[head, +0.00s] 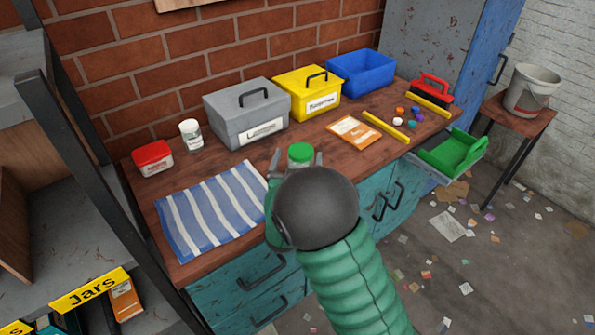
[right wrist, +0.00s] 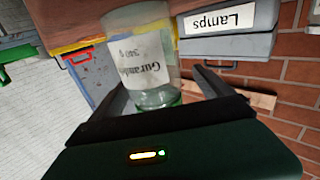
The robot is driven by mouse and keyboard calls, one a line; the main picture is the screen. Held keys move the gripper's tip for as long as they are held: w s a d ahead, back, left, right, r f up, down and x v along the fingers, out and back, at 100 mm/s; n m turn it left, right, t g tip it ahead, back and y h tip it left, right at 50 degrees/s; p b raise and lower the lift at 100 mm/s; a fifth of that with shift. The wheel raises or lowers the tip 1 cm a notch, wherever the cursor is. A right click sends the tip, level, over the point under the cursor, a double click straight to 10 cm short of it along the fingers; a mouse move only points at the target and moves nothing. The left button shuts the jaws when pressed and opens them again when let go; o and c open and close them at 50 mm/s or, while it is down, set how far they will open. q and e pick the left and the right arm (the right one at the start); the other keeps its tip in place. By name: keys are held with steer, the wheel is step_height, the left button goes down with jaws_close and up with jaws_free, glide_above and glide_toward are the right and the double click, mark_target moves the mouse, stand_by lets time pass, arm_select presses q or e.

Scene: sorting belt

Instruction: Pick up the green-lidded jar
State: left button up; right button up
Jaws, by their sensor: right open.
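The green-lidded jar (head: 300,154) stands on the wooden workbench, in front of the grey box. Only its green lid and a little glass show in the head view. In the right wrist view the picture is upside down, and the clear jar (right wrist: 148,58) with its white label fills the space ahead of the palm. My right gripper (head: 297,160) is open, one finger on each side of the jar. In the wrist view its fingers (right wrist: 160,85) flank the glass; I cannot tell whether either touches. My left gripper is not in view.
A grey box (head: 246,115), yellow box (head: 307,98) and blue bin (head: 360,75) line the wall. A white-lidded jar (head: 190,134) and red tub (head: 153,158) stand left. A striped cloth (head: 212,212) lies at the front. An orange packet (head: 354,131) lies right of the jar.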

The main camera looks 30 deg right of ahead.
steer(key=shift+s+d+f, duration=0.1)
steer(key=shift+d, duration=0.3)
steer(key=shift+c, duration=0.4)
steer(key=shift+d+f, duration=0.1)
steer(key=shift+d, duration=0.15)
steer(key=c, duration=0.5)
steer(key=shift+a, duration=0.4)
steer(key=c, duration=0.9)
steer(key=shift+r, duration=0.2)
steer(key=shift+c, duration=1)
steer(key=shift+d, duration=0.15)
